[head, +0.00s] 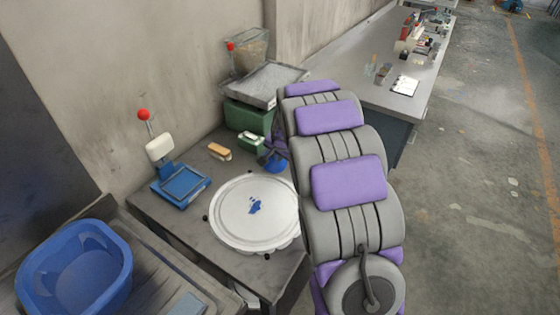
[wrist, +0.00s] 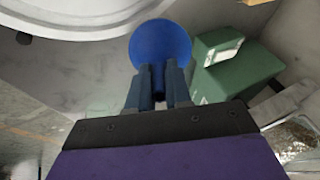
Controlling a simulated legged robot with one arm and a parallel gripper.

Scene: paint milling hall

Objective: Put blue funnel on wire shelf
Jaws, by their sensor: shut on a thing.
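The blue funnel (head: 275,163) shows in the head view just left of my arm, near the right end of the bench and the green box. In the wrist view the funnel (wrist: 160,38) is a round blue disc at my fingertips. My gripper (wrist: 158,70) is shut on it, with both dark fingers close together. In the head view my gripper (head: 276,146) is partly hidden by my purple and grey arm. I cannot tell whether the funnel touches the bench top. I cannot make out a wire shelf in either view.
A white round lid (head: 240,228) with blue paint lies on the bench. A green box (head: 243,117), a brush (head: 219,151), a blue press with a red knob (head: 181,184) and a blue tub (head: 70,275) stand around.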

